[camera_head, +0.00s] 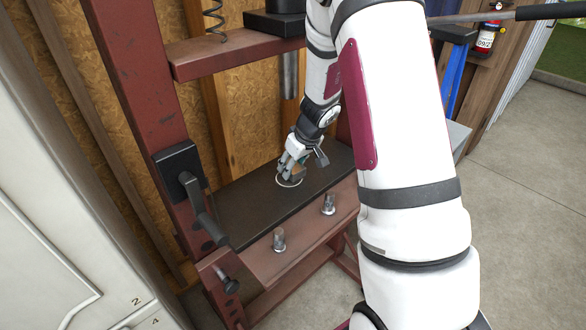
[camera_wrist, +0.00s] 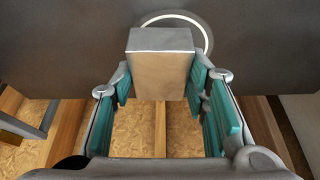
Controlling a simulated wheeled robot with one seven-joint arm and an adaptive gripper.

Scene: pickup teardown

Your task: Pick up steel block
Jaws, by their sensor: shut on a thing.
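The steel block (camera_wrist: 160,72) is a plain grey-brown block between my gripper's teal-padded fingers in the wrist view. My gripper (camera_wrist: 160,85) is shut on it, with a pad against each side. In the head view, my gripper (camera_head: 293,165) reaches down over the dark bed of a red press, and the block (camera_head: 298,172) shows small and partly hidden at its fingers. A pale ring (camera_head: 289,182) lies on the bed beneath the gripper. I cannot tell whether the block still touches the bed.
The red press frame (camera_head: 130,90) stands around the bed, with a steel ram (camera_head: 289,75) hanging above. A black crank handle (camera_head: 205,215) is at left, and two metal pins (camera_head: 279,240) stick out in front. A white cabinet (camera_head: 50,240) is close on the left. Floor is open at right.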

